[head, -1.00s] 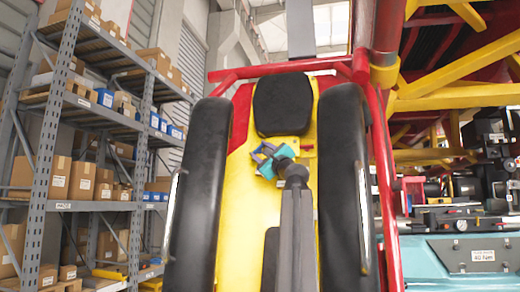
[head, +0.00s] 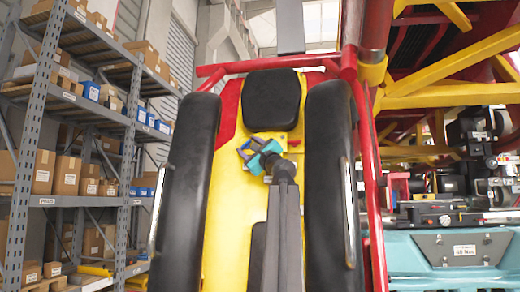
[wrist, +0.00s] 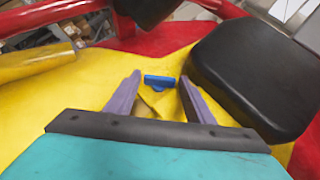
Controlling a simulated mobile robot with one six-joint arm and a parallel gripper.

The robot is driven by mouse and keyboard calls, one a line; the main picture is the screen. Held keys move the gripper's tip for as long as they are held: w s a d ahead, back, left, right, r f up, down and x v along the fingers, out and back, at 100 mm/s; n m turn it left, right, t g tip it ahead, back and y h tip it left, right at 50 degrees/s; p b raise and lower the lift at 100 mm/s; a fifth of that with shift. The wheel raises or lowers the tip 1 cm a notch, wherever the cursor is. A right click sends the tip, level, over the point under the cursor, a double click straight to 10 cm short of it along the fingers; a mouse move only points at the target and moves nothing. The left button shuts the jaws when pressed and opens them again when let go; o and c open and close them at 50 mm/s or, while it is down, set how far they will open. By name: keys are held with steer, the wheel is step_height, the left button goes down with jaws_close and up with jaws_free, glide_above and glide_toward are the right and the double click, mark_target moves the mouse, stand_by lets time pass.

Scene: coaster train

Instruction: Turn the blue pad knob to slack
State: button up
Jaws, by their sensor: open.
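The blue pad knob (wrist: 160,81) shows in the wrist view as a small blue bar on the yellow seat back. It lies beyond and between the tips of my gripper (wrist: 158,88), which is open with two purple fingers apart. I cannot tell whether the fingers touch anything; nothing is held between them. The black headrest pad (wrist: 255,78) is to the right of the knob. In the head view my gripper (head: 244,150) is over the yellow seat back (head: 225,215), just below the headrest pad (head: 272,99). The knob is not clearly visible there.
Two black padded restraints (head: 190,185) and (head: 333,185) flank the seat. Red tube frame (head: 372,180) runs along the right. Grey shelving with boxes (head: 66,175) stands at left. A teal case (head: 455,255) and yellow beams are at right.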

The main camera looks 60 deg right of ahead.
steer(key=shift+f+m+h+b, duration=0.15)
steer(key=shift+m+h+b, duration=0.15)
steer(key=shift+m+b, duration=0.1)
steer(key=shift+w+a+f+m+h+b, duration=0.1)
steer(key=shift+w+m+h+b, duration=0.1)
steer(key=shift+m+h+b, duration=0.65)
steer(key=shift+w+f+m+g+h+b, duration=0.15)
steer(key=shift+m+g+h+b, duration=0.6)
steer(key=shift+m+h, duration=1)
steer(key=shift+w+r+m+g+h+b, duration=0.1)
steer(key=shift+m+g+h+b, duration=0.2)
steer(key=shift+m+g+h, duration=1.15)
steer(key=shift+m+g+h+p, duration=0.3)
steer(key=shift+m+h+p, duration=0.25)
steer(key=shift+m, duration=1)
steer(key=m+g+h+p, duration=0.1)
steer(key=p, duration=0.1)
steer(key=shift+g+h+p, duration=0.3)
steer(key=shift+g+p, duration=0.1)
steer(key=m+g+p, duration=0.1)
steer(key=p, duration=0.2)
steer(key=m+g+h+p, duration=0.1)
steer(key=m+p, duration=0.1)
steer(key=p, duration=0.1)
steer(key=shift+w+a+r+h, duration=0.15)
steer(key=shift+w+r+h, duration=0.05)
steer(key=shift+h, duration=0.1)
